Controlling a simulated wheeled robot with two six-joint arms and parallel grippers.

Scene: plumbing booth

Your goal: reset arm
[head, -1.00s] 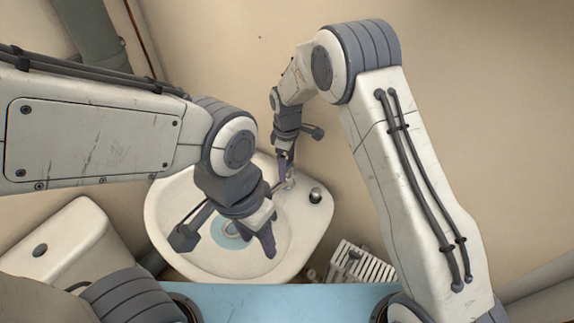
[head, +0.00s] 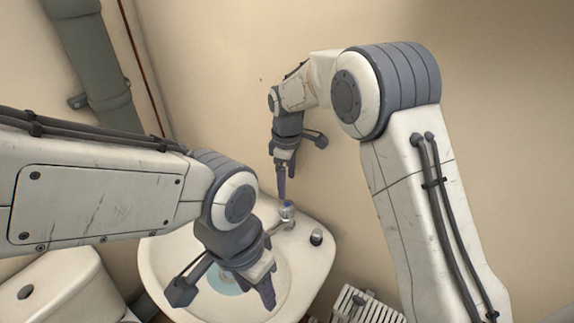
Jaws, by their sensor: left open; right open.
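My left gripper (head: 268,291) is over the basin of the white sink (head: 318,262), pointing down, open, with nothing seen between its fingers. My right gripper (head: 281,191) is farther back, open, with its fingertips just above the faucet (head: 287,213) at the back of the sink. I cannot tell whether the fingertips touch the faucet. Part of the sink is hidden behind my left gripper and arm.
A small dark-topped knob (head: 316,237) stands on the sink's right rim. A white toilet tank (head: 55,290) is at lower left, and a white slatted radiator (head: 365,305) at lower right. A grey pipe (head: 90,60) runs down the wall at upper left.

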